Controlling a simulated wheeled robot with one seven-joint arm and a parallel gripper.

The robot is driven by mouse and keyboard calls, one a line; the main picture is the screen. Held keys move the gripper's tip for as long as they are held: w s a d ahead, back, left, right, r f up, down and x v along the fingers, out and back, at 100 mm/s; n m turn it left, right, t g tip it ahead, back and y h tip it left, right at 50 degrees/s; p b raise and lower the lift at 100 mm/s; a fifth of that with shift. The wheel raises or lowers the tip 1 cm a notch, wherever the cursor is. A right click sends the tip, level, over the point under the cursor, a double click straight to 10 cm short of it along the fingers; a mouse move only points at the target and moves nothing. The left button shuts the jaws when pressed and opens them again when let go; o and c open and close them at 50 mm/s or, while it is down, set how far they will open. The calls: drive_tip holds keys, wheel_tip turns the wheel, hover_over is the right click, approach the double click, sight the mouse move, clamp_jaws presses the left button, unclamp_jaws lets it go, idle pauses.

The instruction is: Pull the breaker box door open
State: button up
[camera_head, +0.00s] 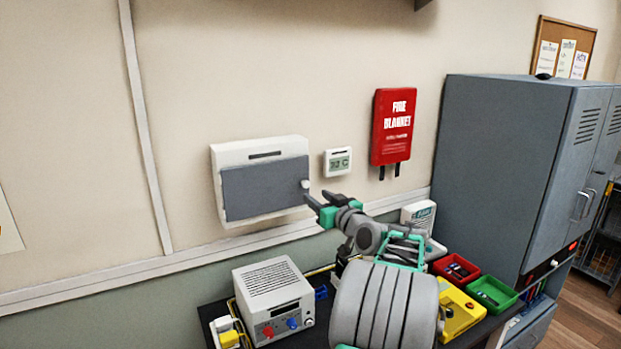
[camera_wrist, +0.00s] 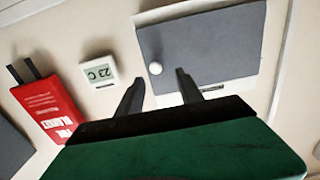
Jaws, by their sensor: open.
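The breaker box (camera_head: 232,153) is a white box on the wall with a grey door (camera_head: 264,187), which looks shut. A small round white knob (camera_head: 305,184) sits near the door's right edge. In the wrist view the grey door (camera_wrist: 205,50) and the white knob (camera_wrist: 155,68) show above my fingers. My gripper (camera_head: 312,201) is just to the right of and below the knob in the head view. In the wrist view my gripper (camera_wrist: 160,85) has its two dark fingers apart with nothing held. The knob appears beyond the fingertips, roughly between them; I cannot tell whether they touch it.
A thermostat (camera_head: 338,161) and a red fire blanket case (camera_head: 393,126) hang to the right of the box. Below stand a white power unit (camera_head: 273,298), a red bin (camera_head: 456,269) and a green bin (camera_head: 493,292). A grey cabinet (camera_head: 500,170) stands at right.

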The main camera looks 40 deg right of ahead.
sight(307, 184)
drive_tip(key=p+x, duration=0.1)
drive_tip(key=x, duration=0.1)
drive_tip(key=p+x, duration=0.1)
drive_tip(key=x, duration=0.1)
drive_tip(key=d+p+x, duration=0.1)
drive_tip(key=x, duration=0.2)
drive_tip(key=shift+s+r, duration=0.1)
drive_tip(key=shift+r, duration=0.25)
drive_tip(key=shift+w+f, duration=0.1)
drive_tip(key=shift+w, duration=0.1)
drive_tip(key=shift+c, duration=0.4)
clamp_jaws()
idle(0.4)
